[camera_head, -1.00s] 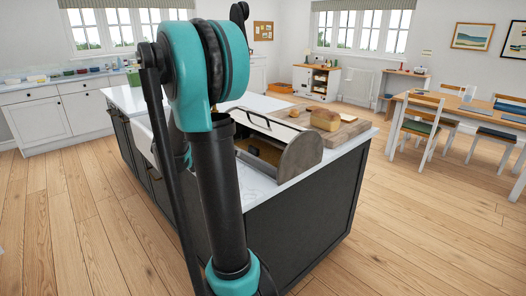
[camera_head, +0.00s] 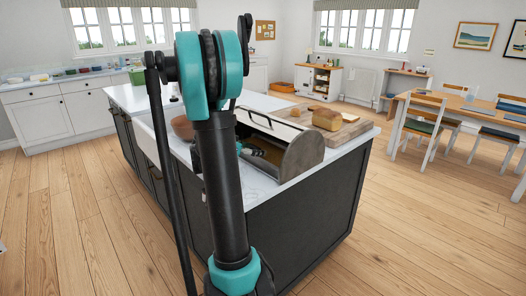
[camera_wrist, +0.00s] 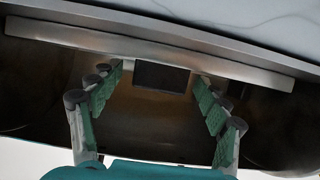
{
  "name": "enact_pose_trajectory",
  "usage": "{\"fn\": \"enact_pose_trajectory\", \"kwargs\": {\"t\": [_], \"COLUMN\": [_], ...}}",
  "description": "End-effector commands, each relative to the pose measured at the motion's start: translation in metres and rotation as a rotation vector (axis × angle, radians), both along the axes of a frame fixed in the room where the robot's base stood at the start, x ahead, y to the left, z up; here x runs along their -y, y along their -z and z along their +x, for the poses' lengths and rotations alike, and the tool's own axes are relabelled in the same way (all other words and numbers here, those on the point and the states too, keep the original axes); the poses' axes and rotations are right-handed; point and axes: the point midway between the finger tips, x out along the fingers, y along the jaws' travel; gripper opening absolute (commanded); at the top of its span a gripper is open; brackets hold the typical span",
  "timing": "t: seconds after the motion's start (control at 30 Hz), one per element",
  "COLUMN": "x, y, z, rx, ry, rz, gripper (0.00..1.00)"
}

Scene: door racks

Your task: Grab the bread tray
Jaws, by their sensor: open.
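An open bread box (camera_head: 302,158) with a rounded metallic side stands on the island. The bread tray cannot be told apart with certainty. In the wrist view, a brown metallic surface (camera_wrist: 150,118) lies below a pale metal strip (camera_wrist: 235,67), with a small dark rectangular tab (camera_wrist: 162,77) at its middle. My gripper (camera_wrist: 158,80) is open, with its green-padded fingers on either side of the tab. Contact cannot be told. In the head view my gripper (camera_head: 258,155) is small and partly hidden at the box's opening.
A loaf (camera_head: 327,119) sits on a wooden board (camera_head: 350,130) behind the box. A brown bowl (camera_head: 183,127) stands on the white island top (camera_head: 135,97), partly behind my arm. Wooden floor (camera_head: 440,215) is clear to the right; a dining table (camera_head: 455,103) with chairs stands beyond.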

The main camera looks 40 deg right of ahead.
Motion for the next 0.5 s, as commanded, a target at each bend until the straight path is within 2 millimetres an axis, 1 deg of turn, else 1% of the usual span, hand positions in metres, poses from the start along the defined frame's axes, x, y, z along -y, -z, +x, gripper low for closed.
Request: {"fn": "enact_pose_trajectory", "kwargs": {"t": [0.07, 0.27, 0.37, 0.5], "x": [0.0064, 0.0067, 0.0066, 0.0065], "y": [0.0026, 0.0029, 0.0029, 0.0027], "z": [0.0004, 0.0008, 0.0007, 0.0007], "rx": [0.0, -0.001, -0.001, -0.001], "ry": [0.0, -0.001, -0.001, -0.001], "rz": [0.0, 0.0, 0.0, 0.0], "gripper": [0.76, 0.76, 0.65, 0.47]}}
